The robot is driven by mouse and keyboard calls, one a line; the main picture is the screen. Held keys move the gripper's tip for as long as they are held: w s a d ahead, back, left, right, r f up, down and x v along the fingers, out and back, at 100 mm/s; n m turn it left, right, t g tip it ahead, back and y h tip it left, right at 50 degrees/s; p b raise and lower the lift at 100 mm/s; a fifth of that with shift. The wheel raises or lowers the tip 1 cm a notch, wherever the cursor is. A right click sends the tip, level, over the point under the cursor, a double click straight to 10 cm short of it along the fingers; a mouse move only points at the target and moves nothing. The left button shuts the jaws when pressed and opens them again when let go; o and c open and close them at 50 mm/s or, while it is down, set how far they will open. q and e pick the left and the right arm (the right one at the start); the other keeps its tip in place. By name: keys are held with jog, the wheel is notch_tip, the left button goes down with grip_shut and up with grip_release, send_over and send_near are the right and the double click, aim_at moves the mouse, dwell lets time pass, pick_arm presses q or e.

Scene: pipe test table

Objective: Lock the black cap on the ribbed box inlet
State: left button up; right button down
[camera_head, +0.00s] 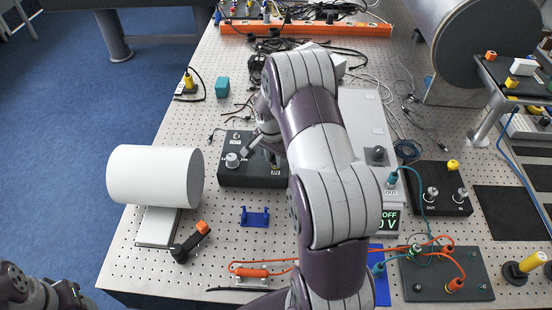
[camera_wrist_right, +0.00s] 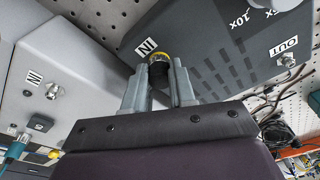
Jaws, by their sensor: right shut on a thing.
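The ribbed box (camera_head: 240,174) is a dark box with a pale knob, lying on the perforated table. In the right wrist view the ribbed box (camera_wrist_right: 222,60) shows rows of dark slots and labels IN and OUT. My right gripper (camera_wrist_right: 158,72) is shut on the black cap (camera_wrist_right: 158,76), a small dark round piece. The cap is at the IN inlet, where a yellow ring (camera_wrist_right: 161,57) shows just beyond the fingertips. Whether the cap is fully seated or turned cannot be told. In the head view my right arm partly hides the box. Only links of my left arm show at the lower left.
A light grey box (camera_wrist_right: 75,75) with its own IN connector stands close beside the gripper. A white cylinder (camera_head: 150,177), a blue bracket (camera_head: 255,217) and a black box with IN and OUT knobs (camera_head: 437,186) stand around. Orange cables lie in front.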

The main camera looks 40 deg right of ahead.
jog(key=shift+f, duration=0.1)
jog(key=shift+f+m+b, duration=0.15)
jog(key=shift+m+b, duration=0.35)
jog(key=shift+m, duration=1.3)
jog(key=shift+r+m+g, duration=0.2)
jog(key=shift+m+g, duration=0.1)
jog(key=shift+m, duration=0.5)
jog(key=shift+f+m+b, duration=0.1)
jog(key=shift+m+b, duration=0.3)
jog(key=shift+b, duration=0.1)
jog(key=c, duration=1.2)
grip_release()
jog(key=shift+w+m, duration=0.1)
jog(key=shift+m, duration=0.4)
jog(key=o, duration=0.4)
jog(key=shift+c, duration=0.2)
